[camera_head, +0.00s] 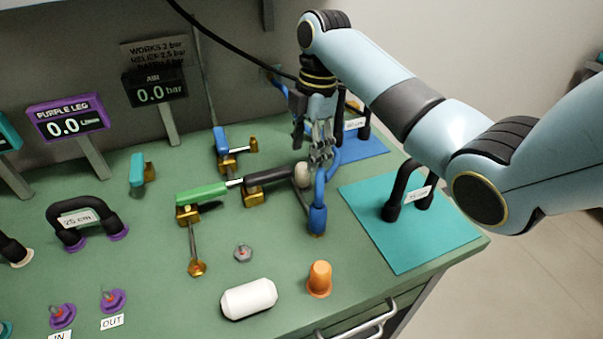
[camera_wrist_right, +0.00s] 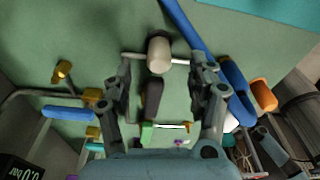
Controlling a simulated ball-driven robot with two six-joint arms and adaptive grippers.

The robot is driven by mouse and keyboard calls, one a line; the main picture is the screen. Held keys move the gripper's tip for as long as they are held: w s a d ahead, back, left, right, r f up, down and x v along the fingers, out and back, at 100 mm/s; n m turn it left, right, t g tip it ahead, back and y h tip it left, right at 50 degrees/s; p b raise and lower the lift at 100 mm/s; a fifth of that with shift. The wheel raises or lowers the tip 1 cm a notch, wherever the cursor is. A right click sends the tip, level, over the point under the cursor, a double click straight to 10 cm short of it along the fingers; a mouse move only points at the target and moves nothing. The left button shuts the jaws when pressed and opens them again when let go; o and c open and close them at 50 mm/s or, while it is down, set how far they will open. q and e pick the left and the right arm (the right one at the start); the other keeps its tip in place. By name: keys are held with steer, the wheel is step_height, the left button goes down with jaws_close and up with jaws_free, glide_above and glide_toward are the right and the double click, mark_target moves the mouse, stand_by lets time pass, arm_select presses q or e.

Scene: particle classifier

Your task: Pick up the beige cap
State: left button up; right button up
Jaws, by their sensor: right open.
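The beige cap (camera_head: 302,173) stands at the right end of the black tube of the pipe assembly, close to the blue hose. In the right wrist view the beige cap (camera_wrist_right: 159,54) shows between and just beyond the fingertips, with a thin light rod behind it. My right gripper (camera_head: 321,158) is open, points down and is just above the cap in the head view. In the right wrist view its fingers (camera_wrist_right: 163,72) are spread on both sides, with nothing held between them. I cannot tell if a finger touches the cap. My left gripper is not in view.
The blue hose (camera_head: 319,190) rises close beside the cap and fingers. A teal mat (camera_head: 400,235) with a black handle lies right. Gauges (camera_head: 67,119) stand at the back left.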

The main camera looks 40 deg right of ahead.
mark_target(303, 165)
steer(key=f, duration=0.2)
steer(key=a+f, duration=0.1)
steer(key=f, duration=0.1)
steer(key=shift+f, duration=0.25)
steer(key=shift+w+f, duration=0.1)
steer(key=shift+f, duration=0.4)
steer(key=c, duration=1.1)
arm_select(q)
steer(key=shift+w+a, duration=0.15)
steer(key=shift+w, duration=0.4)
arm_select(e)
steer(key=shift+r, duration=0.1)
step_height(303, 165, up, 4)
arm_select(q)
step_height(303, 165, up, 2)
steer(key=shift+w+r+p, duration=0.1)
steer(key=shift+p, duration=0.95)
arm_select(e)
steer(key=s+a+r, duration=0.2)
steer(key=s+r, duration=0.5)
steer(key=s, duration=0.4)
steer(key=shift+s+a, duration=0.15)
steer(key=shift+s, duration=0.1)
